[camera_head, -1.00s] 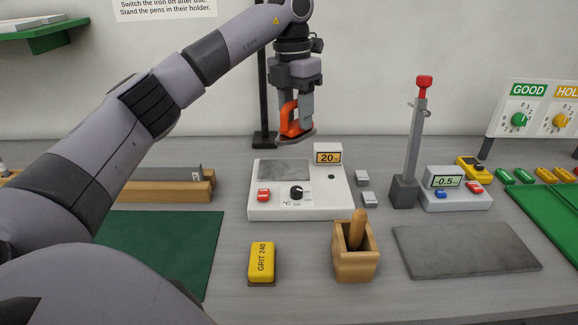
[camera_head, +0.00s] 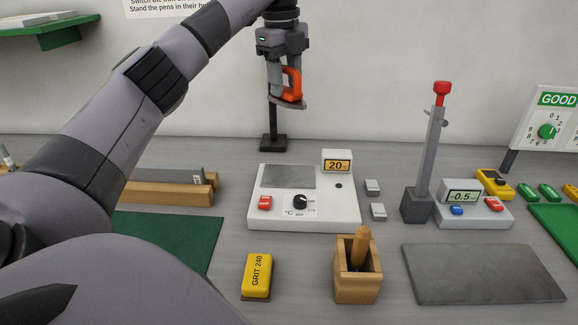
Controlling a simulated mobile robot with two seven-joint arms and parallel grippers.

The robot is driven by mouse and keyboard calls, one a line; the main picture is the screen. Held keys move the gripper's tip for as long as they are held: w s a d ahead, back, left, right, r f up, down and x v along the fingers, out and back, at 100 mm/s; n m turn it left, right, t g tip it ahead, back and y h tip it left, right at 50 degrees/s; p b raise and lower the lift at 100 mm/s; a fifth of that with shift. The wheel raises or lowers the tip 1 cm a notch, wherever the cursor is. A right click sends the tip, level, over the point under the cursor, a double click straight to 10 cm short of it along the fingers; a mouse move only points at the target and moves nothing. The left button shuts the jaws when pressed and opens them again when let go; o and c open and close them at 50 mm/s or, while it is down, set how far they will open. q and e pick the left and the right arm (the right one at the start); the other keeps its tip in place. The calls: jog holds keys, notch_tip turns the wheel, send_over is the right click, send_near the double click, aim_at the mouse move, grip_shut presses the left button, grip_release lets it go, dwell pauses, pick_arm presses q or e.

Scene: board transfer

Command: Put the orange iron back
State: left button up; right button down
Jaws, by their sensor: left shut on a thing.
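The orange iron (camera_head: 292,84) has an orange handle and a grey soleplate. My left gripper (camera_head: 286,80) is shut on its handle and holds it in the air, near the black post at the back. The white station (camera_head: 320,213) stands below on the table, with a grey plate (camera_head: 288,176) on its top, a red switch (camera_head: 265,203), a black dial (camera_head: 299,202) and a display reading 20 (camera_head: 337,165). The grey plate is bare. My right gripper is not in view.
A black post on a foot (camera_head: 273,143) stands behind the station. A yellow GRIT 240 block (camera_head: 257,276) and a wooden holder (camera_head: 358,284) stand in front. A grey post with a red top (camera_head: 430,150) and a grey slab (camera_head: 482,273) are at the right.

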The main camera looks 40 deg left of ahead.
pick_arm(q)
notch_tip(320, 180, down, 18)
jog(key=shift+f, duration=0.25)
dwell(0.3)
jog(key=o, duration=1)
jog(key=shift+f, duration=0.1)
jog(key=r, duration=0.8)
jog(key=s+r, duration=0.1)
jog(key=r, duration=0.3)
jog(key=shift+r+b, duration=0.1)
jog(key=shift+b, duration=0.25)
